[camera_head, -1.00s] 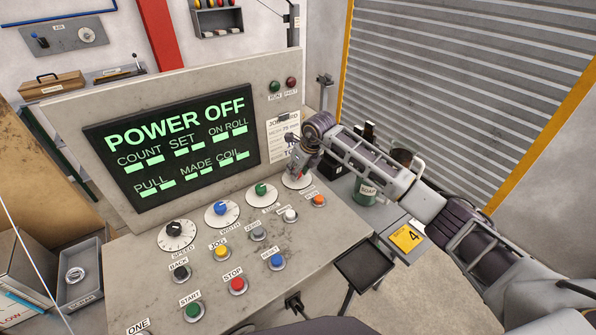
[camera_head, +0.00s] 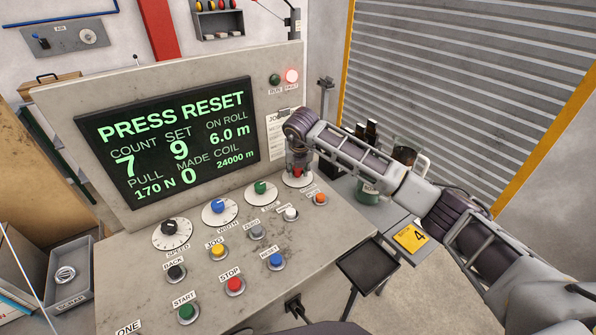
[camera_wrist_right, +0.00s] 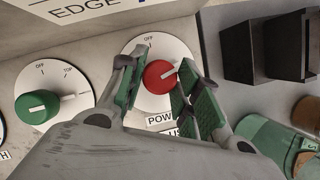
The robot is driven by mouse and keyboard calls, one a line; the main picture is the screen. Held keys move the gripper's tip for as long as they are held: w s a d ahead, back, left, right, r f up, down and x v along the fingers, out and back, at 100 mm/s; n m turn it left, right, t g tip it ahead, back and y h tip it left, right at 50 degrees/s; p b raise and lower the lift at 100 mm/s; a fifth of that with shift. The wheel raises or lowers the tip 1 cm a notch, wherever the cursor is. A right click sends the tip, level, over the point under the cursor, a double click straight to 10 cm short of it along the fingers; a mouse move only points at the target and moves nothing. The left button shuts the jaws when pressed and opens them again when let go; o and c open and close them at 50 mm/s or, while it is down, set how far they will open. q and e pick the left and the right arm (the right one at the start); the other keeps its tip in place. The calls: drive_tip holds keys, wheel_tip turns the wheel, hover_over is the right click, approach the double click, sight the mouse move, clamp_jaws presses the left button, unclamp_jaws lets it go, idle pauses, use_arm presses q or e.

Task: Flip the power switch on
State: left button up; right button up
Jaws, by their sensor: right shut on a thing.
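The power switch is a red rotary knob (camera_wrist_right: 160,76) on a white dial (camera_wrist_right: 133,50) at the right end of the console's knob row. It also shows in the head view as a red knob (camera_head: 297,172), partly covered by my gripper. My right gripper (camera_wrist_right: 158,82) is shut on the red knob from above, one green-padded finger on each side. The OFF mark shows on the dial; the finger hides part of the rest. The display (camera_head: 170,150) reads PRESS RESET, with numbers filled in. My left gripper is not in view.
The green width-row knob (camera_head: 260,188) stands close left of the power dial, with the orange button (camera_head: 320,198) below right. A green soap tin (camera_head: 370,192) and dark bottles stand right of the console beneath my arm.

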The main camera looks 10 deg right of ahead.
drive_tip(key=shift+w+m+h+b, duration=0.1)
drive_tip(key=shift+m+h+b, duration=0.5)
drive_tip(key=shift+m, duration=0.6)
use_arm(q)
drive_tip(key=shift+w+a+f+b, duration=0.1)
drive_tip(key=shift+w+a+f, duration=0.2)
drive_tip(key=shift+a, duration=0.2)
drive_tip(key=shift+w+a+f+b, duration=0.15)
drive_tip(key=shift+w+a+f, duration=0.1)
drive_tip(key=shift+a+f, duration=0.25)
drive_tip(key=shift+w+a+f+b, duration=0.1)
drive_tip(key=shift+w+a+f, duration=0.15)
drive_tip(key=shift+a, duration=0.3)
use_arm(e)
drive_tip(key=shift+r+m, duration=0.1)
drive_tip(key=shift+m, duration=0.4)
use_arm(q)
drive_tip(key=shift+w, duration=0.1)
use_arm(e)
drive_tip(key=o, duration=1)
drive_tip(key=shift+v, duration=0.9)
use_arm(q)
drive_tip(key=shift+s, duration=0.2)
use_arm(e)
drive_tip(key=v, duration=1)
drive_tip(key=shift+a, duration=0.2)
drive_tip(key=shift+r, duration=0.15)
